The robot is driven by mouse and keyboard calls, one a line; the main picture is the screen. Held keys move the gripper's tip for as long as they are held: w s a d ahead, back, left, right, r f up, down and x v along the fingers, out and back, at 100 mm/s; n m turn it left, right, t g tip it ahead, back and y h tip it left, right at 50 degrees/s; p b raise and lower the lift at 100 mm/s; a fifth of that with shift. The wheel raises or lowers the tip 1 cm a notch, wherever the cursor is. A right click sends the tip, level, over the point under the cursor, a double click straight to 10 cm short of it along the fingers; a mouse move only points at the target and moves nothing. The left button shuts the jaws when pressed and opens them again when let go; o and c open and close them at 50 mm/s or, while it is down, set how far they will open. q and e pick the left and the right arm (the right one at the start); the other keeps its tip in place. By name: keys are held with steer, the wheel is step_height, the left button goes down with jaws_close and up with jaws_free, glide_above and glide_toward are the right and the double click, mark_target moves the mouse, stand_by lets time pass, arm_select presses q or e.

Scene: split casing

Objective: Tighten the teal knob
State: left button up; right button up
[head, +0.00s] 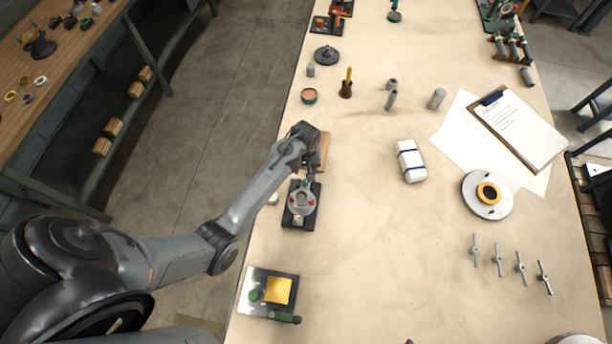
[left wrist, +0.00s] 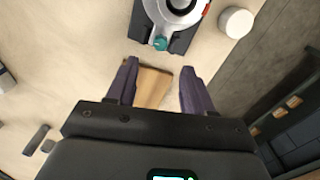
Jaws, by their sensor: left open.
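The split casing (head: 301,202) is a round grey body with red parts on a dark base near the table's left edge. In the left wrist view the casing (left wrist: 178,8) is cut off by the top edge. The teal knob (left wrist: 160,44) is on its near side there. The knob lies just beyond the fingertips, roughly in line with the gap. My right gripper is not in view.
A wooden block (left wrist: 152,87) shows between and below my fingers. A white cylinder (left wrist: 236,22) stands beside the casing. A tray (head: 256,283) with a yellow pad lies nearer. A white bundle (head: 411,161) and a flanged disc (head: 487,195) lie to the right. The table's middle is mostly clear.

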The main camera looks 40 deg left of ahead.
mark_target(305, 181)
arm_select(q)
step_height(305, 181, down, 9)
steer(key=shift+b, duration=0.45)
jaws_close()
steer(key=shift+s, duration=0.1)
stand_by(0.3)
